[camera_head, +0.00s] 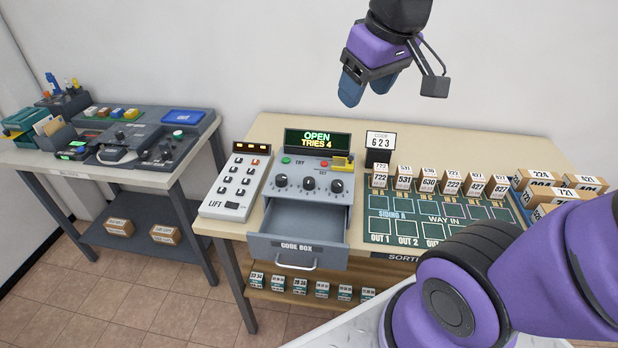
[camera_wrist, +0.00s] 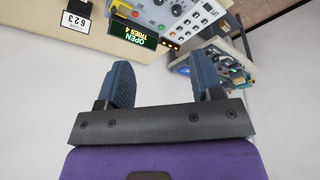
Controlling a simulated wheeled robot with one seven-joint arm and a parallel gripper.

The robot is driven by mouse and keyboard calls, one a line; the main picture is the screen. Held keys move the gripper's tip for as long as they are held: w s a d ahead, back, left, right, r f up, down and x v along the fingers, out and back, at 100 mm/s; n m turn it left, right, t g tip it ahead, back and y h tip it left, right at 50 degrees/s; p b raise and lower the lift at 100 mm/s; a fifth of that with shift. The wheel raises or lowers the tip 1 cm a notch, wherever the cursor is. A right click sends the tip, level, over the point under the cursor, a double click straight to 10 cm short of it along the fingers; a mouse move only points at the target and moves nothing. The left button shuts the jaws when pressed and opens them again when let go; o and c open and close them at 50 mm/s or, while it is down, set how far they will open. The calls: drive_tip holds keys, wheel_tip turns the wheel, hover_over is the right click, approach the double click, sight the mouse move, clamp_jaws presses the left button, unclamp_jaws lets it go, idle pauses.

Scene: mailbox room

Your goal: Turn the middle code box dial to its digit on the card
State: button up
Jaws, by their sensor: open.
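The code box (camera_head: 304,222) stands on the sorting table, a grey box with three dark dials in a row. The middle dial (camera_head: 308,184) sits between the left and right dials; its pointed digit is too small to read. The display (camera_head: 318,141) reads "OPEN TRIES 4", and it also shows in the wrist view (camera_wrist: 140,33). The drawer (camera_head: 298,241) is pulled out and looks empty. The code card (camera_head: 381,140) reads 623, so its middle digit is 2. My gripper (camera_head: 366,92) is open and empty, raised above and behind the code box, touching nothing.
A keypad marked LIFT (camera_head: 236,184) stands left of the code box. Small numbered boxes (camera_head: 425,181) stand on the green sorting board at the right, with more cartons (camera_head: 560,185) beyond. A second table (camera_head: 180,147) with trays and devices is at the left.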

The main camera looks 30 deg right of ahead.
drive_tip(key=w+f+n+g, duration=0.2)
drive_tip(key=w+f+n, duration=0.2)
drive_tip(key=w+f, duration=0.6)
drive_tip(key=n+g, duration=0.2)
drive_tip(key=n, duration=0.1)
hover_over(309, 180)
wheel_tip(309, 180, down, 11)
wheel_tip(309, 180, down, 10)
drive_tip(key=shift+w+f, duration=0.1)
drive_tip(key=shift+f, duration=0.1)
drive_tip(key=c, duration=0.9)
